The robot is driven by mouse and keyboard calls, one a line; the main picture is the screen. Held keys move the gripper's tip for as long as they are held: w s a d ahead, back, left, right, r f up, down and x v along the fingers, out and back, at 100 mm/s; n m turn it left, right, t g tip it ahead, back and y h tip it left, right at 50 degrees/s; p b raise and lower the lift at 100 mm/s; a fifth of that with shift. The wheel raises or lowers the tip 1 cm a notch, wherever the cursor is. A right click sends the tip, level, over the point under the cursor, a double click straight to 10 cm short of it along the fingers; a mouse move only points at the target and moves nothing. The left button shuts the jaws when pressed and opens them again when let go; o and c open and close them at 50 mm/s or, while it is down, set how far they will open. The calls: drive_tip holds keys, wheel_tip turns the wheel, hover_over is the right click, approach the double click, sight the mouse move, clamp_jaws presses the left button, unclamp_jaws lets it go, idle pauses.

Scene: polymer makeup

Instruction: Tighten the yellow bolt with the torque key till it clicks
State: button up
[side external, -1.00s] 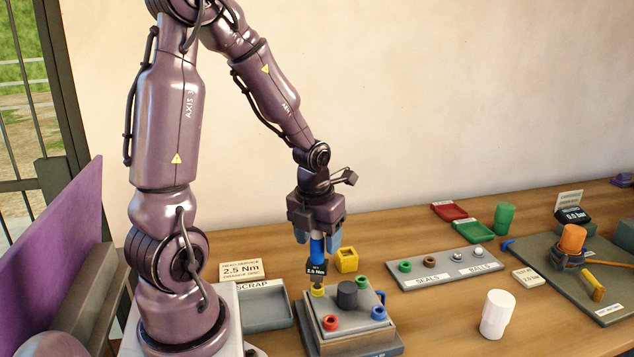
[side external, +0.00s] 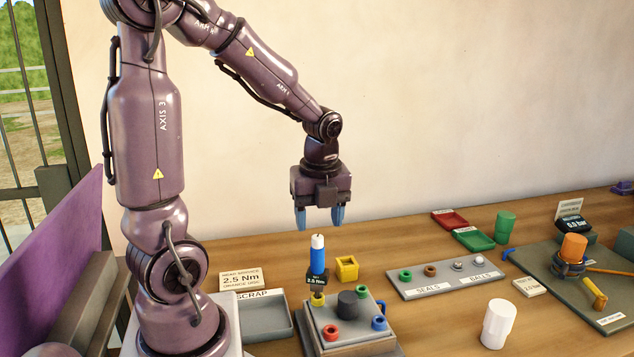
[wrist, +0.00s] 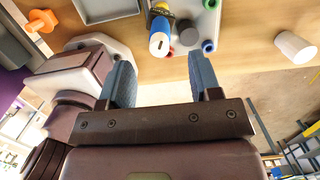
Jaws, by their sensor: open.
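The torque key (side external: 318,258) has a blue handle with a white top and a dark label reading about 2.5 Nm. It stands upright on the yellow bolt (side external: 317,298) at the back left corner of the grey block (side external: 350,330). My gripper (side external: 320,222) is above the key, open and empty, with its blue fingers apart and clear of it. In the wrist view the key (wrist: 160,38) shows beyond and between the open fingertips (wrist: 158,62). The key's lower end hides most of the bolt.
The block also carries a red (side external: 331,332), a blue (side external: 379,322) and a green (side external: 362,296) fitting and a black knob (side external: 347,304). A scrap tray (side external: 264,318) stands left, a yellow cube holder (side external: 347,268) behind. A white cup (side external: 497,324) and seals tray (side external: 446,273) are right.

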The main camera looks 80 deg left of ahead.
sight(317, 246)
wheel_tip(317, 246, up, 6)
drive_tip(key=f, duration=1.4)
drive_tip(key=shift+a+f, duration=0.1)
drive_tip(key=shift+a, duration=0.25)
clamp_jaws()
drive_tip(key=shift+m, duration=0.6)
unclamp_jaws()
